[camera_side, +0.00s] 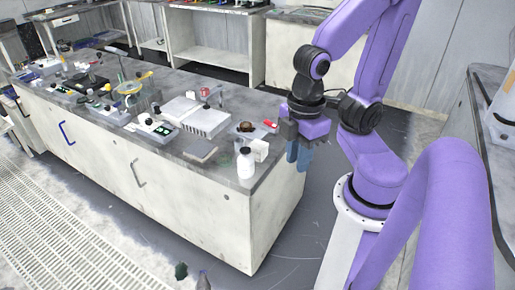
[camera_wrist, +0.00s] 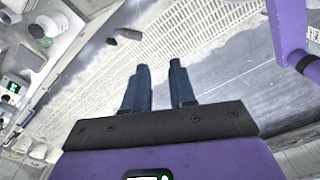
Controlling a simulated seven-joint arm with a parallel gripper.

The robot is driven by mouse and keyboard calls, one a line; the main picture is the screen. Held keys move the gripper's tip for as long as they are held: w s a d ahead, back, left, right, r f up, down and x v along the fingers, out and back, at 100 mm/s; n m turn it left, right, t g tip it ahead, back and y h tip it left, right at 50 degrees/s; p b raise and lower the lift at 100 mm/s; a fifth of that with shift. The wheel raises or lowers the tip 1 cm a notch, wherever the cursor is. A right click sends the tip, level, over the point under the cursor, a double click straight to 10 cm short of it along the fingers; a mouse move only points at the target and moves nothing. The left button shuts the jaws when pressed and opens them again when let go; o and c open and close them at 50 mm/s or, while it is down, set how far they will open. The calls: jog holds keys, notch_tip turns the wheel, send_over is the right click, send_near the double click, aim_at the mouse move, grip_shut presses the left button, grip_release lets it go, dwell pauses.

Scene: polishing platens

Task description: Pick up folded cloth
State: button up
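A flat, dark grey square (camera_side: 200,150) lies on the near part of the bench top in the side view. It may be the folded cloth, but it is too small to tell cloth from a pad or book. My gripper (camera_side: 298,155) hangs past the bench's right end, with its blue fingers pointing down, apart from the grey square. In the wrist view my gripper (camera_wrist: 160,68) has its two fingers spread with nothing between them, over the floor. No folded cloth can be made out in the wrist view.
A white bottle (camera_side: 245,163) and a white block (camera_side: 260,149) stand near the bench's right corner, close to my gripper. A red-tipped item (camera_side: 270,125) and a white instrument (camera_side: 205,120) sit behind. The bench's far left is cluttered. Small dark objects (camera_side: 181,271) show at the bottom edge.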

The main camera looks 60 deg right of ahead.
jog(key=o, duration=1.2)
jog(key=w+n, duration=0.1)
jog(key=w, duration=0.8)
jog(key=n, duration=0.4)
send_over(258, 144)
notch_tip(258, 144, down, 10)
jog(key=f, duration=1.1)
jog(key=shift+w+f, duration=0.2)
jog(key=shift+f, duration=0.05)
jog(key=shift+s+f, duration=0.15)
jog(key=shift+f, duration=1.2)
jog(key=shift+s+f, duration=0.1)
jog(key=shift+f, duration=1.2)
